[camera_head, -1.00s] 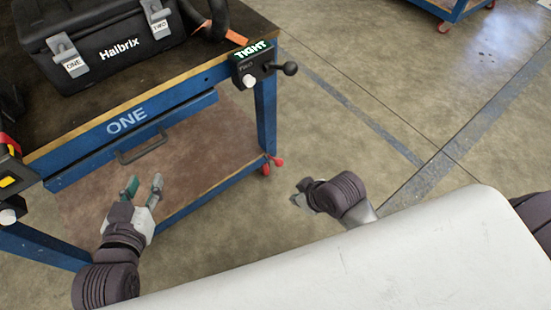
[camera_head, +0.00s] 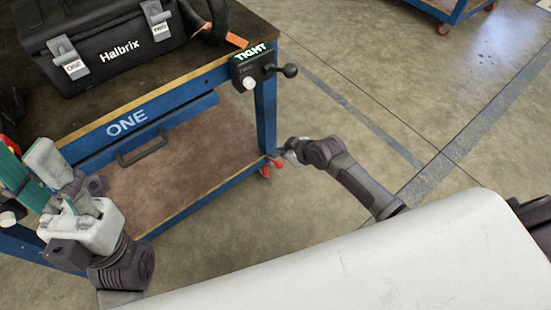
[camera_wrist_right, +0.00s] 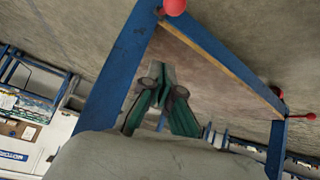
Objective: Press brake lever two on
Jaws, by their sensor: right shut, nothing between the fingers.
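A red brake lever (camera_head: 276,162) sits low at the near right leg of the blue workbench, by its wheel. I cannot read a number on it. In the right wrist view one red knob (camera_wrist_right: 174,6) shows at the top edge and another red lever (camera_wrist_right: 309,116) at the far right. My right gripper (camera_head: 285,150) is just right of the lever in the head view. Its fingers (camera_wrist_right: 163,88) are shut and empty; whether they touch the lever cannot be told. My left gripper (camera_head: 24,165) is open and empty at the left, fingers raised.
The blue workbench (camera_head: 205,82) carries a black Halbrix case (camera_head: 120,50). A clamp box marked TIGHT (camera_head: 250,66) with a black ball handle (camera_head: 289,70) juts from its corner. A lower shelf (camera_head: 185,165) spans the legs.

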